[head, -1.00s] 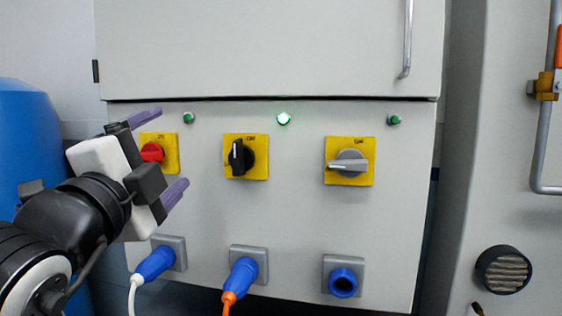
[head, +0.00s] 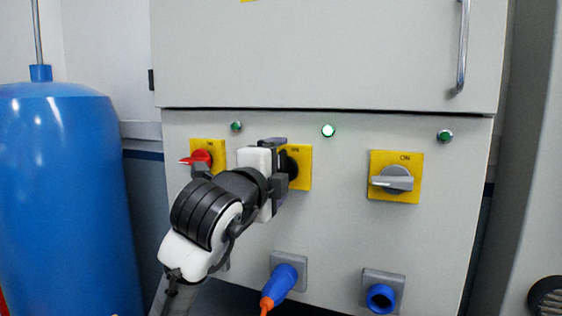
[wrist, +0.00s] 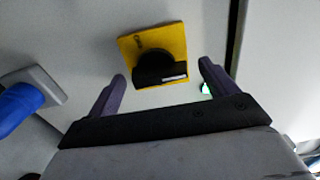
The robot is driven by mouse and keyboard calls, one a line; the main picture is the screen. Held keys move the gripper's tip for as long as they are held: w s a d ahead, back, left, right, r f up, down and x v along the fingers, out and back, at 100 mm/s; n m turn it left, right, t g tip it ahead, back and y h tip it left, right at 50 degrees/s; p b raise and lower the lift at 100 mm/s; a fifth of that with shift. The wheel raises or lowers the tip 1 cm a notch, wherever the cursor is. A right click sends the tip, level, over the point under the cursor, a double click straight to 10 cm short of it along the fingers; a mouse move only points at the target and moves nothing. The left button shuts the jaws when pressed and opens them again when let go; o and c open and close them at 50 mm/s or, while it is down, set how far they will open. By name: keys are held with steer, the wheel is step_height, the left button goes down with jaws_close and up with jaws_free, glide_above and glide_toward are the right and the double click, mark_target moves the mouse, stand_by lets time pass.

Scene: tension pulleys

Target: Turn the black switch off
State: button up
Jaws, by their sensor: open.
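The black switch (head: 291,166) is a round knob with a bar handle on a yellow plate (head: 304,180) in the middle of the cabinet's switch row. My gripper (head: 284,166) is in front of it and hides much of its left side. In the wrist view the black switch (wrist: 160,68) sits between the two open purple fingers of my gripper (wrist: 162,73). The fingers appear apart from the handle, with space on both sides. Above the switch in the head view, a small lamp (head: 328,131) is lit bright.
A red switch (head: 201,158) is left of my gripper and a grey switch (head: 395,181) is to the right, both on yellow plates. A blue plug (head: 283,281) and a blue socket (head: 382,298) are below. A blue tank (head: 65,200) stands at the left.

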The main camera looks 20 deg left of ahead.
steer(key=shift+w, duration=0.85)
steer(key=shift+c, duration=0.3)
steer(key=c, duration=0.9)
